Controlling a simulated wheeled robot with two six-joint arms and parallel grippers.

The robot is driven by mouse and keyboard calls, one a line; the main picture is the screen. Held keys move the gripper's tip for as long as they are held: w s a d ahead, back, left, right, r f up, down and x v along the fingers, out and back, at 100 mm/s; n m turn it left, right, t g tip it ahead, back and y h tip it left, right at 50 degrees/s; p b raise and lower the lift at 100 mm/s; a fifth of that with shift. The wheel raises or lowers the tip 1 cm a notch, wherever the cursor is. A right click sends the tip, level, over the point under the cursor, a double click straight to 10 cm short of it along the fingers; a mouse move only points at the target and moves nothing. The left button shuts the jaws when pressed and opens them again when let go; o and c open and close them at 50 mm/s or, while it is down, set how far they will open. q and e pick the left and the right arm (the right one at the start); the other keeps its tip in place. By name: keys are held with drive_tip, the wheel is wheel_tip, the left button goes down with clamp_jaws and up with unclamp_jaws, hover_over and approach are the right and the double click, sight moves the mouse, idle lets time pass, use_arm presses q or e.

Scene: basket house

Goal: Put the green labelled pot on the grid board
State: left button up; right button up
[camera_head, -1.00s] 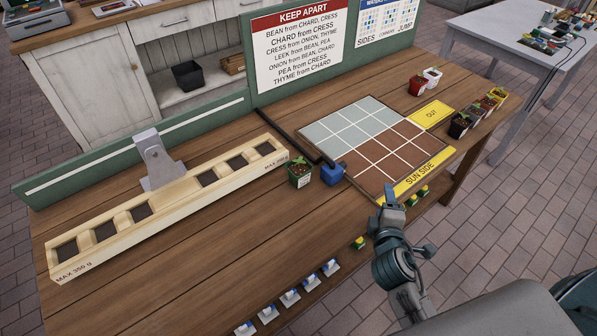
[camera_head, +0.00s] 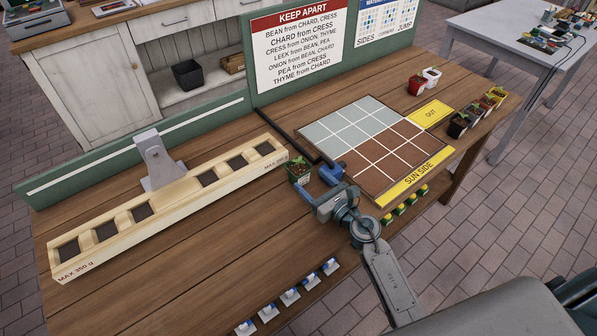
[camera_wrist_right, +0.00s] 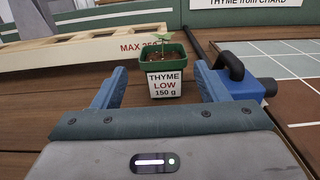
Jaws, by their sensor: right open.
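The green labelled pot (camera_head: 298,172) stands upright on the table, between the wooden trough and the grid board, with a small seedling in it. In the right wrist view the green pot (camera_wrist_right: 161,60) carries a white label reading THYME LOW 150 g. My right gripper (camera_head: 316,187) is open, its two fingers pointing at the pot. In the wrist view the fingers (camera_wrist_right: 160,88) lie to either side in front of the pot, not touching it. The grid board (camera_head: 375,187) lies right of the pot, with grey-green squares at the back and brown ones in front. My left gripper is not in view.
A blue block-like device (camera_wrist_right: 240,82) sits by the board's corner, close to my right finger. The long wooden trough (camera_head: 165,212) is at left. Red, white, dark and yellow pots stand beyond the board near the yellow OUT plate (camera_head: 429,114). Small clips line the front edge.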

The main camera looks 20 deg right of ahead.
sight(305, 174)
drive_tip(key=x, duration=0.7)
drive_tip(key=shift+w+d+f+p, duration=0.1)
drive_tip(key=shift+w+f+p, duration=0.2)
drive_tip(key=shift+f+p, duration=0.1)
drive_tip(key=shift+s+r, duration=0.1)
drive_tip(key=shift+c, duration=0.7)
drive_tip(key=c, duration=0.7)
